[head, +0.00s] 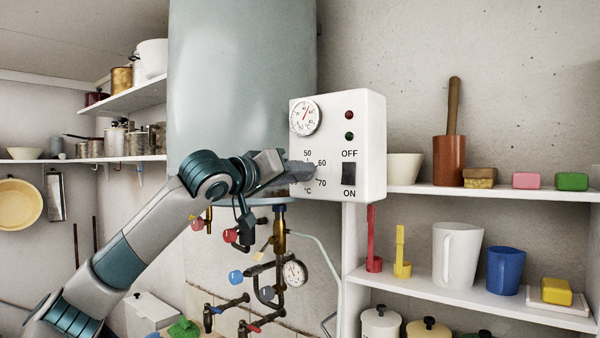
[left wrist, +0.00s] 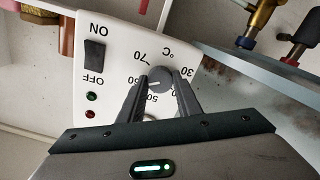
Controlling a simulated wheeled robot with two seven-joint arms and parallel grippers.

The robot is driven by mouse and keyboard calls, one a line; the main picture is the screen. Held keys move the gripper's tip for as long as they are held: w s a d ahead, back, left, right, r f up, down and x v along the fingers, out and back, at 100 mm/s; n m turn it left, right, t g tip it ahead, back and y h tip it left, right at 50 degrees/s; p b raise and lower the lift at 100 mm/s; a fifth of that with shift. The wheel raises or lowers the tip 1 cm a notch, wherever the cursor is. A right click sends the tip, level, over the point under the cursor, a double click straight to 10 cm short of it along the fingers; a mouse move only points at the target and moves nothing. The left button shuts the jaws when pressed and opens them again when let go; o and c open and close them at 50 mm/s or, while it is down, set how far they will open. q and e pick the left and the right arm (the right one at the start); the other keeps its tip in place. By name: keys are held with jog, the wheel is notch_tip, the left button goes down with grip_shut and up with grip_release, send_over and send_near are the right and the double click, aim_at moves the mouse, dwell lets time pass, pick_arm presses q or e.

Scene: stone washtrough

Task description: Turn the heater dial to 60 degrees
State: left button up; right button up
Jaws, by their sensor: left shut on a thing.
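The white heater control box (head: 368,120) is fixed to the front of the grey-blue tank (head: 240,75). Its temperature scale shows 50, 60 and 70. My left gripper (head: 303,172) is at the box, and its fingers hide most of the dial in the head view. In the left wrist view, upside down, the two fingers (left wrist: 160,86) are shut on the round grey dial (left wrist: 162,76), one on each side. The dial's white pointer line points left, about at the 60 mark, which a finger partly covers. My right gripper is not in view.
A black ON/OFF switch (head: 348,173) sits just right of the dial. A round gauge (head: 305,116) and red and green lamps are above. Pipes with valves (head: 280,240) hang below. Shelves with mugs and soaps (head: 500,290) are at the right.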

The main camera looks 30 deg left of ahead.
pick_arm(q)
jog(key=shift+s+r, duration=0.1)
jog(key=shift+r, duration=0.25)
jog(key=o, duration=1.1)
jog(key=shift+d+f, duration=0.1)
jog(key=shift+d, duration=0.05)
jog(key=shift+f, duration=0.15)
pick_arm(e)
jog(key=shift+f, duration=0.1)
pick_arm(q)
jog(key=shift+s+a+r+b, duration=0.15)
jog(key=shift+s+b, duration=0.85)
jog(key=shift+s, duration=1.9)
jog(key=shift+s+a+b, duration=0.25)
jog(key=shift+s+b, duration=0.75)
jog(key=shift+s, duration=1.85)
jog(key=shift+s+a+r+b, duration=0.15)
jog(key=shift+s+b, duration=0.85)
jog(key=shift+s, duration=1.9)
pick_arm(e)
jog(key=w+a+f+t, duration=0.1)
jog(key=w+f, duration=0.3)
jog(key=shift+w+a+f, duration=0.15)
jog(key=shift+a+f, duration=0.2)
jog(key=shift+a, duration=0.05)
